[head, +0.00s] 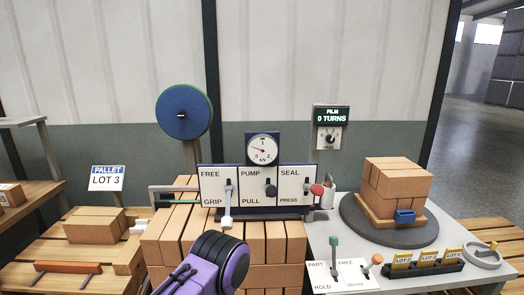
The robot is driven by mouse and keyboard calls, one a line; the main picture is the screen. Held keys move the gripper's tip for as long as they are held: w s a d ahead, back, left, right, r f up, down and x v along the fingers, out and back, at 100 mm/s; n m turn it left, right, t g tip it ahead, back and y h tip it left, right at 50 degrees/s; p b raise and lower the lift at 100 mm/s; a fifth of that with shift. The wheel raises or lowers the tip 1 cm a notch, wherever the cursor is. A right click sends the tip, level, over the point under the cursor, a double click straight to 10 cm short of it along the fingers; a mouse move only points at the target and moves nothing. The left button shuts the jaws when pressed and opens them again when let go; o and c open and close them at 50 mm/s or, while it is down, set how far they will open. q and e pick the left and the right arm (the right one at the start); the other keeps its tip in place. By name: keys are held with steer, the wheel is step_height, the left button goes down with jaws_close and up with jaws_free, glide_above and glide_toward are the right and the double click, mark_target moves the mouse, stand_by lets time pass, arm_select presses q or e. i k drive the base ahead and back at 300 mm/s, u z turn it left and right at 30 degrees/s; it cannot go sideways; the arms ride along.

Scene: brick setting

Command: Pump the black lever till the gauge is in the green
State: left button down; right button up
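The black lever (270,190) has a round dark knob and sits in the PUMP/PULL section of a white panel with dark edging. The round white gauge (263,149), marked kN, stands above that section. Its red needle points left and slightly up; a green band is too small to make out. A purple and black part of my arm (216,264) shows low in the head view, in front of the brick stack and below the panel. No gripper fingers show, and nothing of mine touches the black lever.
A white-tipped lever (227,221) is at FREE/GRIP and a red-knobbed lever (316,190) at SEAL/PRESS, flanking the black one. Bricks (285,244) are stacked below. A turntable (352,224) with bricks stands right, behind green (334,241) and orange (377,259) levers.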

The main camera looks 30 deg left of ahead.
mark_target(271, 191)
steer(key=z, duration=2.65)
steer(key=k, duration=1.4)
steer(key=u, duration=1.95)
